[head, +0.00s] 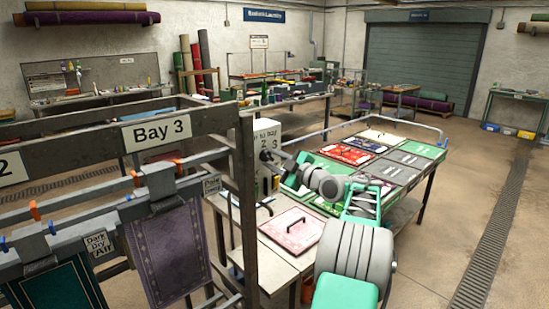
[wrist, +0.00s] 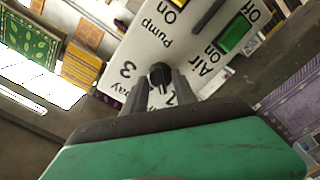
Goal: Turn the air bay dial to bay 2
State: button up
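The air bay dial (wrist: 160,75) is a small black knob on a white control panel (wrist: 200,35). In the wrist view the panel looks turned, with a "3" to the left of the dial and another numeral partly covered by the right finger. My gripper (wrist: 161,82) has its two grey fingers close together, one on each side of the knob, and looks shut on it. I cannot read where the dial points. In the head view the panel (head: 266,132) stands behind the rack post, and my gripper (head: 270,160) is at its face; the dial is hidden there.
A green switch (wrist: 235,33) marked Air is on the panel near the dial. A Bay 3 rack (head: 75,135) with a hanging purple rug (head: 170,250) stands at the left. A table with coloured panels (head: 405,158) stands under my arm. The floor at right is clear.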

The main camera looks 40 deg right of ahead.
jog(key=shift+c, duration=0.5)
grip_shut()
jog(key=shift+f+m+b, duration=0.1)
jog(key=shift+m+b, duration=0.3)
jog(key=shift+b, duration=0.15)
jog(key=m+b, duration=0.2)
jog(key=shift+f+m, duration=0.1)
jog(key=shift+m, duration=0.2)
jog(key=m+b, duration=0.1)
jog(key=m, duration=0.2)
jog(key=shift+r+m, duration=0.2)
jog(key=shift+m, duration=1.5)
